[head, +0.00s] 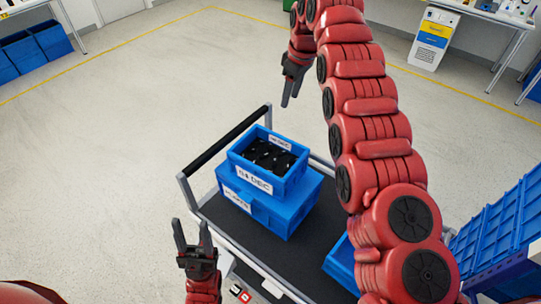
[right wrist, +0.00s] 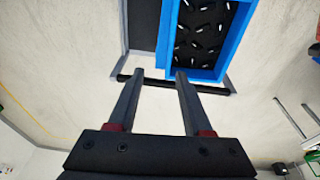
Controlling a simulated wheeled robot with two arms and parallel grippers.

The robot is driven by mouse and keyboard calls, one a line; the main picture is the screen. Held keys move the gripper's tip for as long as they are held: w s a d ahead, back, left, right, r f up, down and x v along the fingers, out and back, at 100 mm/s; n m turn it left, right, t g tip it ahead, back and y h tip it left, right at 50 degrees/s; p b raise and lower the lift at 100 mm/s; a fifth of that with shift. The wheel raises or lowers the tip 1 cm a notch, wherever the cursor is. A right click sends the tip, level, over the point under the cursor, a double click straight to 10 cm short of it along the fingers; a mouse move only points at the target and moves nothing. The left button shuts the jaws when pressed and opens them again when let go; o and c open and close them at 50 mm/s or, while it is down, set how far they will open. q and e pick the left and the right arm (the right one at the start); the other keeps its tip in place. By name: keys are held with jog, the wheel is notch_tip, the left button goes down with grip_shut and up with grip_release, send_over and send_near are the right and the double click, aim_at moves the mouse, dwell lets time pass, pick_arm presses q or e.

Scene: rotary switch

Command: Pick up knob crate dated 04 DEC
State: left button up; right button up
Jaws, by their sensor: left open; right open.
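The blue knob crate (head: 265,183) has a white label reading 04 DEC and is filled with dark knobs. It sits on top of a larger blue box (head: 294,216) on the cart. My left gripper (head: 190,236) is open and empty, to the left of the crate near the cart's side. My right gripper (head: 289,92) is open and empty, beyond the crate and the cart handle. In the right wrist view the crate (right wrist: 167,40) shows at the top, ahead of the open fingers (right wrist: 156,77) and apart from them.
The cart (head: 312,251) has a dark top and a black handle bar (head: 228,141). Another blue box (head: 341,264) stands at its near right. Blue bins (head: 36,51) stand at the far left. A stack of blue crates (head: 497,232) is at the right. Open floor lies left of the cart.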

jog(key=s, duration=0.1)
jog(key=b, duration=0.5)
send_near(281, 136)
jog(key=shift+w+d+f+g, duration=0.1)
jog(key=shift+w+f+g, duration=0.15)
jog(key=shift+f+g, duration=0.25)
jog(key=f, duration=0.1)
jog(key=f+p, duration=0.1)
jog(key=f, duration=0.1)
jog(key=shift+w+a+f, duration=0.2)
jog(key=shift+a+f, duration=0.05)
jog(key=shift+f, duration=0.05)
jog(key=shift+a+f, duration=0.1)
jog(key=shift+f, duration=0.25)
jog(key=shift+a+f+p, duration=0.1)
jog(key=shift+f+p, duration=0.1)
jog(key=shift+p, duration=0.3)
jog(key=f+p, duration=0.2)
jog(key=f, duration=0.1)
jog(key=shift+w+a+f+p, duration=0.15)
jog(key=shift+a+f+p, duration=0.1)
jog(key=shift+a+p, duration=0.15)
jog(key=shift+d+f, duration=0.1)
jog(key=shift+f, duration=0.45)
grip_shut()
